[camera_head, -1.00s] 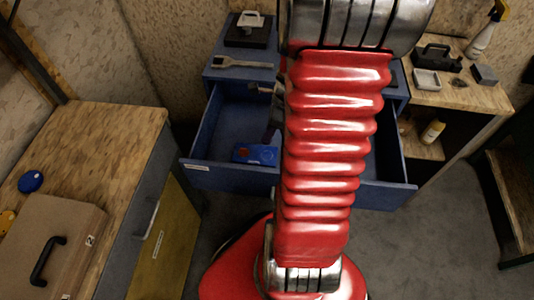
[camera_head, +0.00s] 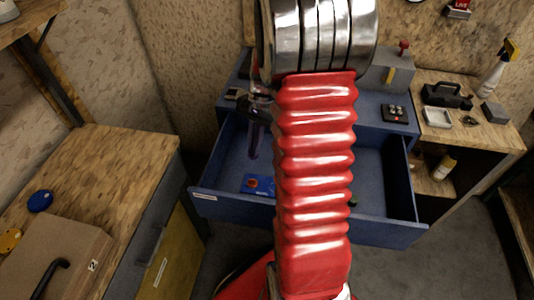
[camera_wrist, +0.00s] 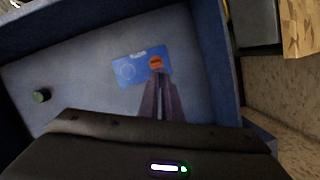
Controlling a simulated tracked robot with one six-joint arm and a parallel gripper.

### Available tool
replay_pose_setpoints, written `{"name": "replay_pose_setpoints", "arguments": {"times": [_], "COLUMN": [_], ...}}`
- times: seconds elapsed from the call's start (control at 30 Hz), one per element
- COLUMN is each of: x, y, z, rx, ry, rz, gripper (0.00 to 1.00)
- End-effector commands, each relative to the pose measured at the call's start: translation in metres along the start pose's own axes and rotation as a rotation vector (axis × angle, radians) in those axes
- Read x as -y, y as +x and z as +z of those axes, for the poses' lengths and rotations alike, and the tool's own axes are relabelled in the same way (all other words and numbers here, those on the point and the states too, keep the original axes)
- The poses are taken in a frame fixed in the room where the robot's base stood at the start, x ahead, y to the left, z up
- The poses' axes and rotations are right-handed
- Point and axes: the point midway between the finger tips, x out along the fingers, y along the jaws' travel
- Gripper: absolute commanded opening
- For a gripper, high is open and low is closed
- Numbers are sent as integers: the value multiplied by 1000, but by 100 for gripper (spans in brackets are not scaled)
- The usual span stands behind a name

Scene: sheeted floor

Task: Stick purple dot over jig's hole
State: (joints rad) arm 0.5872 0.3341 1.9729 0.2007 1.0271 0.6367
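No purple dot and no clearly recognisable jig show in these frames. A blue card (camera_head: 262,186) with an orange-red dot lies flat on the drawer floor; in the wrist view the card (camera_wrist: 128,80) also carries a pale ring outline and the orange dot (camera_wrist: 155,62). My gripper (camera_head: 253,152) points down inside the drawer, above the card. In the wrist view my gripper's fingertips (camera_wrist: 158,76) appear together, just below the orange dot in the picture, and I see nothing between them. Whether they touch the card cannot be told.
The open blue drawer (camera_head: 300,222) has walls around my gripper. A small green cylinder (camera_wrist: 40,96) lies in it. On the cabinet top stand a grey block with a red knob (camera_head: 388,76) and a black plate (camera_head: 396,114). A wooden bench (camera_head: 110,170) is at left.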

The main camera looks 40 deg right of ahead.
Motion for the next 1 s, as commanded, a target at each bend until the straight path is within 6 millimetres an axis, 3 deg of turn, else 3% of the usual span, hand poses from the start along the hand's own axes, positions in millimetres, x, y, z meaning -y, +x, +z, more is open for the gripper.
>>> {"name": "replay_pose_setpoints", "arguments": {"times": [0.3, 0.6, 0.8, 1.0], "x": [61, 121, 168, 209], "y": [-8, -8, -6, -7], "z": [26, 61, 91, 103], "rx": [0, 0, 0, 0], "ry": [-459, -790, -924, -858], "rz": [117, 202, 235, 217], "gripper": [0, 0, 0, 0]}}
